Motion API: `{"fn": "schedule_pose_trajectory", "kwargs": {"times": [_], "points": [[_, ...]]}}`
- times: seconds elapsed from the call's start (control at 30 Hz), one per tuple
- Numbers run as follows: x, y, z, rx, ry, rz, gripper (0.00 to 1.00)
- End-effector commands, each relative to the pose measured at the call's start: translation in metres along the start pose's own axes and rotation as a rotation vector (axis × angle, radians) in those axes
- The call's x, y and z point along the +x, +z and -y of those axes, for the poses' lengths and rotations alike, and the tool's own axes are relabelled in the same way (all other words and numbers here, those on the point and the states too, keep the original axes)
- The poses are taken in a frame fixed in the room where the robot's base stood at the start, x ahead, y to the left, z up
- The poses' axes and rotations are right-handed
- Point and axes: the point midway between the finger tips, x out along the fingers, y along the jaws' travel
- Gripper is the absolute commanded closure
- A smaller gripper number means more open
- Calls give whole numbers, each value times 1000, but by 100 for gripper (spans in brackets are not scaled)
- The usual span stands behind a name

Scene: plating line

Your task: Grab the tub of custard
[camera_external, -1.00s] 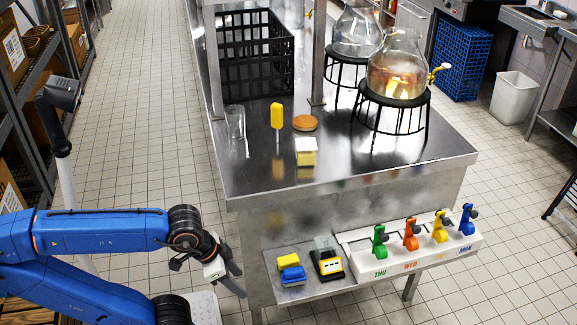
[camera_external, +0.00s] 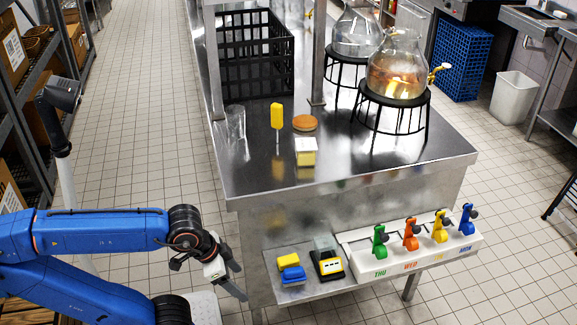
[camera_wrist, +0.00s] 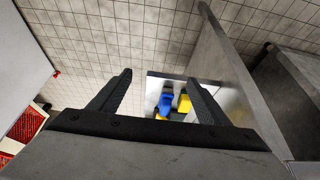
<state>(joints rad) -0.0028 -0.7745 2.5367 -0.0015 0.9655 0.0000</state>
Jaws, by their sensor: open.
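A small tub (camera_external: 306,151) with a white top and a yellow lower part, which looks like the custard, stands on the steel table near its front edge. My gripper (camera_external: 241,281) is open and empty. It hangs low beside the table's front left corner, well below and to the left of the tub. In the wrist view my gripper (camera_wrist: 158,76) shows two black fingers spread apart with nothing between them. The tub is not seen in that view.
The steel table (camera_external: 350,178) also holds a yellow upright item (camera_external: 277,116), a clear glass (camera_external: 236,124), a bun (camera_external: 304,123), a black crate (camera_external: 255,85) and glass dispensers on black stands (camera_external: 395,100). A low shelf holds a yellow-and-blue item (camera_external: 291,273) and a dispenser rack (camera_external: 410,255).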

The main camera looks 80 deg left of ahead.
Motion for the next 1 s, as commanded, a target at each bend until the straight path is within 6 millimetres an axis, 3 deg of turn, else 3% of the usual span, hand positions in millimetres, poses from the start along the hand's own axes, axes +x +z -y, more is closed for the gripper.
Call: {"fn": "schedule_pose_trajectory", "kwargs": {"times": [0.17,0.27,0.67,1.0], "points": [[-2,-2,0,-5,-1,2,30],[-10,-16,4,-36,-6,12,30],[-92,-147,47,-374,-65,107,30],[-149,-253,106,-688,-127,189,30]]}}
